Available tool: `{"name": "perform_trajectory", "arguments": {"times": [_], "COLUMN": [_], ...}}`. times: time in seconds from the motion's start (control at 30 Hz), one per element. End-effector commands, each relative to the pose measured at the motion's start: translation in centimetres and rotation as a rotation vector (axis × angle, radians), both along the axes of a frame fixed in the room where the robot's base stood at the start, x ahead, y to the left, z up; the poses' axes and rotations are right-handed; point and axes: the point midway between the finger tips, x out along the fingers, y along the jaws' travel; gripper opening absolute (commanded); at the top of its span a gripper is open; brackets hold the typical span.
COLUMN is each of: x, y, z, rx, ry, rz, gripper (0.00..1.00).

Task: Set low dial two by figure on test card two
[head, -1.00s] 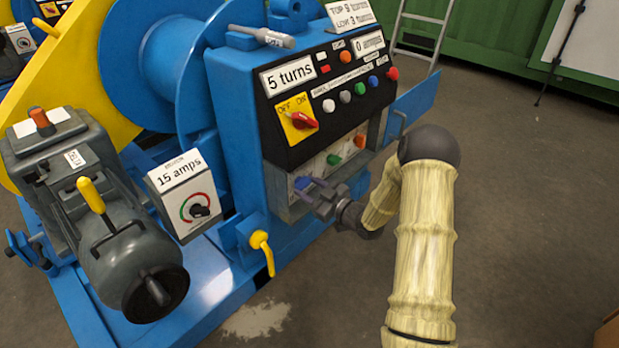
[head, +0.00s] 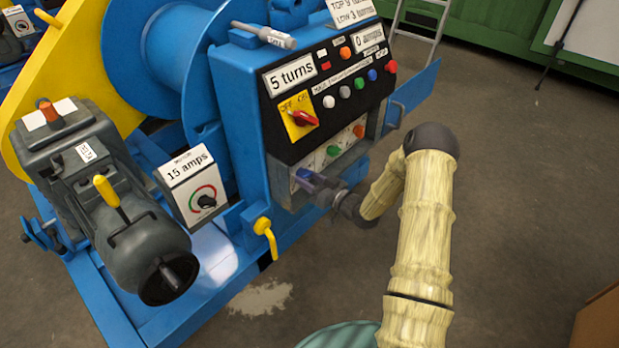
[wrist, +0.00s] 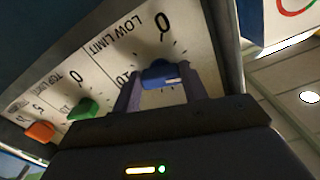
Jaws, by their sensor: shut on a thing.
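The blue low limit dial (wrist: 160,74) sits on a white panel marked LOW LIMIT, with a 0 and a 10 on its scale, in the wrist view. My gripper (wrist: 160,92) is shut on this dial, one finger on each side. In the head view my gripper (head: 312,183) reaches the lower left of the open dial recess and mostly hides the blue dial. The card (head: 352,14) on top of the cabinet is cut off by the top edge; it reads TOP 9 turns, LOW 3 turns.
A green dial (head: 333,150) and an orange dial (head: 359,131) sit beside the blue one. Above them are a red switch (head: 304,118) and several coloured buttons. A sign (head: 289,75) reads 5 turns. A yellow-handled lever (head: 265,232) hangs below left.

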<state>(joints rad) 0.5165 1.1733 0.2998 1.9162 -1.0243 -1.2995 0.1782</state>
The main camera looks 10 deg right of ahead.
Motion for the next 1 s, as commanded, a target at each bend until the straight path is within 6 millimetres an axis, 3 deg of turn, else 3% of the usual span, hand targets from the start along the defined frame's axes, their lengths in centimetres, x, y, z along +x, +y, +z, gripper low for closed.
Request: {"name": "perform_trajectory", "arguments": {"times": [0.23, 0.27, 0.37, 0.77, 1.0], "x": [0.0, 0.0, 0.0, -0.4, -3.3], "y": [-0.2, -0.2, -0.2, -0.4, -2.6], "z": [0.0, 0.0, 0.0, 0.0, 0.2], "rx": [-0.002, -0.002, -0.002, -0.002, -0.001], "ry": [-0.001, -0.001, -0.001, 0.001, 0.003], "rz": [-0.004, -0.004, -0.003, -0.002, -0.006], "gripper": [0.20, 0.47, 0.65, 0.65, 0.65]}}
